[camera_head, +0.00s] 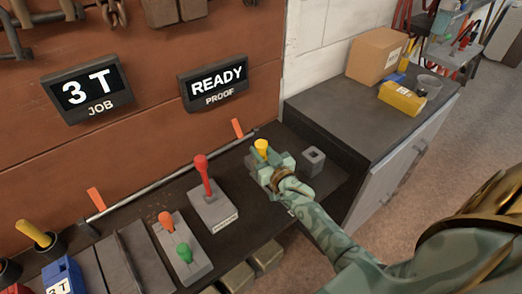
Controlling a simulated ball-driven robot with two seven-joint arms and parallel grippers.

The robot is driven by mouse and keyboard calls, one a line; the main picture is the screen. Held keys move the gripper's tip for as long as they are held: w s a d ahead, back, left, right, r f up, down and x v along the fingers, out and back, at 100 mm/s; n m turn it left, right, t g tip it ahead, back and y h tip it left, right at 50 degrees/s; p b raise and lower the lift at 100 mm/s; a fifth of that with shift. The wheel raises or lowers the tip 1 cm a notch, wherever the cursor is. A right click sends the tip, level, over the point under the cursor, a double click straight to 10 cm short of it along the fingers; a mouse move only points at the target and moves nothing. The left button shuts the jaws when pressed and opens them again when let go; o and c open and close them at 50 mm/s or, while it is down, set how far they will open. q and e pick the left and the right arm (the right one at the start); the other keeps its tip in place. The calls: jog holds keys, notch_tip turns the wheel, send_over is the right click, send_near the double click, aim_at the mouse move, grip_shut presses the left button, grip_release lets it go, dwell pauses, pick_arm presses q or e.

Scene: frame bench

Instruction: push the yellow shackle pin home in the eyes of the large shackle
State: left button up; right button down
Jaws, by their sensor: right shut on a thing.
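My right gripper (268,163) is over the right part of the dark bench, its arm coming in from the lower right. It is shut on the yellow shackle pin (261,145), whose rounded yellow head sticks up at the far side of the jaws. The pin's shank is hidden by the gripper. I cannot make out the large shackle or its eyes at the gripper, so I cannot tell how the pin sits in them. My left gripper is not in view.
A grey square socket block (313,160) stands just right of the gripper. A red lever (203,174) on a grey base and a panel with a green knob (184,252) are to the left. A blue block (62,277) is at lower left. A READY sign (215,82) hangs behind.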

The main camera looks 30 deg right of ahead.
jog(key=shift+f, duration=0.25)
jog(key=c, duration=1.1)
grip_release()
jog(key=shift+o, duration=0.2)
jog(key=shift+s, duration=0.1)
jog(key=s+a+p, duration=0.1)
jog(key=s+p, duration=0.1)
jog(key=s, duration=1.4)
jog(key=shift+p, duration=0.3)
jog(key=shift+a, duration=0.1)
